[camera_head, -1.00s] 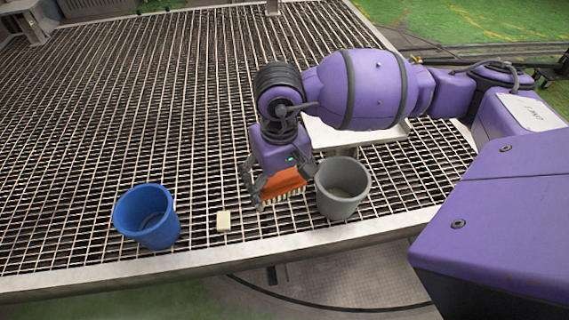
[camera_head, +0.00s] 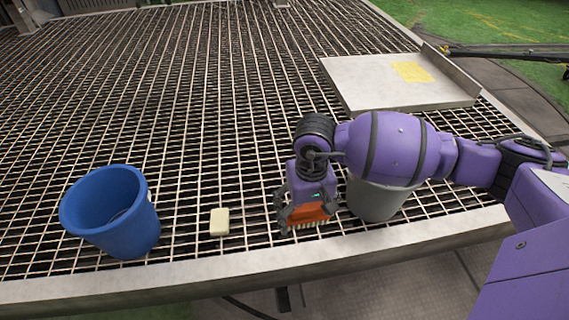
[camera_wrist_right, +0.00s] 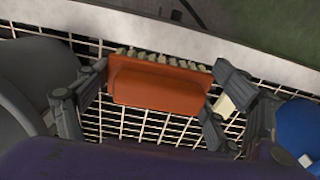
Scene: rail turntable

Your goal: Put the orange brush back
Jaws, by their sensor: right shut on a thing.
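My right gripper (camera_head: 306,210) is shut on the orange brush (camera_head: 309,214) beside the grey bucket, near the front edge of the grate. In the right wrist view the brush (camera_wrist_right: 158,84) sits between the two fingers of my right gripper (camera_wrist_right: 152,92), its pale bristles toward the table's edge. I cannot tell whether the bristles touch the grate. A metal tray (camera_head: 375,85) with a yellow patch (camera_head: 412,72) lies behind my right arm; the patch is bare. My left gripper is in neither view.
A blue bucket (camera_head: 135,225) stands at the left front. A cream block (camera_head: 219,222) lies between it and my right gripper. A grey bucket (camera_head: 372,203) stands just right of the gripper, partly hidden by my arm. The grate (camera_head: 180,110) behind is largely clear.

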